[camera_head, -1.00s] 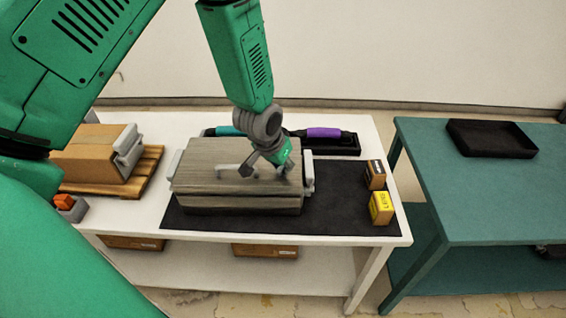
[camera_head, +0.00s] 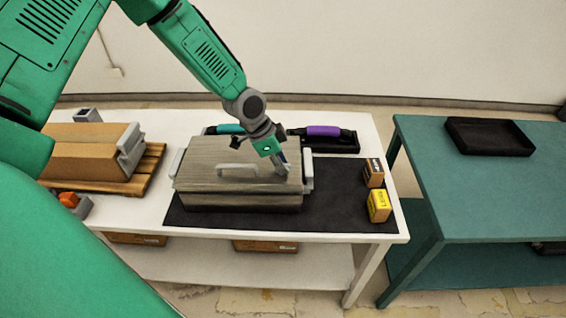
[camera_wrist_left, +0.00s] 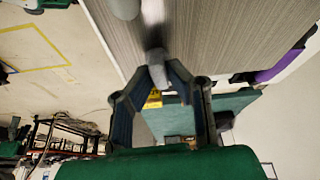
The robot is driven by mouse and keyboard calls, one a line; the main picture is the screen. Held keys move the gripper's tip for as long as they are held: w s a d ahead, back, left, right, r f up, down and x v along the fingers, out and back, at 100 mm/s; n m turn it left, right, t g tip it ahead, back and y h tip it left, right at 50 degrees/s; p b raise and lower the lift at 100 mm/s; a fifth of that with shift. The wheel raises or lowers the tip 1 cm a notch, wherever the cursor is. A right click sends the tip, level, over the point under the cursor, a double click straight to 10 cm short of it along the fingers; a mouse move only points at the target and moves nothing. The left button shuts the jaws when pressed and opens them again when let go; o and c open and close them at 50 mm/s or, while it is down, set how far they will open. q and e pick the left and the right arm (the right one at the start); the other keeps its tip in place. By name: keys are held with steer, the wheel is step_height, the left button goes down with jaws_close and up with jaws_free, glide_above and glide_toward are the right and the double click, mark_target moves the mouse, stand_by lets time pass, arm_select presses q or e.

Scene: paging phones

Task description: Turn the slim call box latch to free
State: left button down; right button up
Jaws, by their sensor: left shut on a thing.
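A wide box with a grey wood-grain lid (camera_head: 205,176) sits on the dark mat. Its lid has a pale bar handle (camera_head: 237,168) in the middle and a light grey clasp at the right end (camera_head: 308,171). My left gripper (camera_head: 283,168) is over the right part of the lid, pointing down. In the left wrist view its fingers (camera_wrist_left: 160,84) are shut on a small grey rounded piece, which looks like the latch (camera_wrist_left: 157,70). The latch is mostly hidden by the gripper in the head view. My right gripper is not in view.
Behind the box lie a teal handset (camera_head: 229,129) and a purple handset (camera_head: 324,131). Two small boxes, brown (camera_head: 374,173) and yellow (camera_head: 379,206), stand right of it. A cardboard box (camera_head: 80,155) on a pallet is left. A black tray (camera_head: 490,137) sits on the teal table.

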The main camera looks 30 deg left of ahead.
arm_select(q)
steer(key=shift+a+m+g, duration=0.1)
steer(key=shift+m+g, duration=0.2)
steer(key=shift+m, duration=0.3)
steer(key=c, duration=1.6)
jaws_free()
steer(key=shift+o, duration=0.2)
steer(key=shift+a+r, duration=0.2)
steer(key=shift+r, duration=0.2)
steer(key=v, duration=1.1)
steer(key=shift+a, duration=0.15)
steer(key=shift+f, duration=0.1)
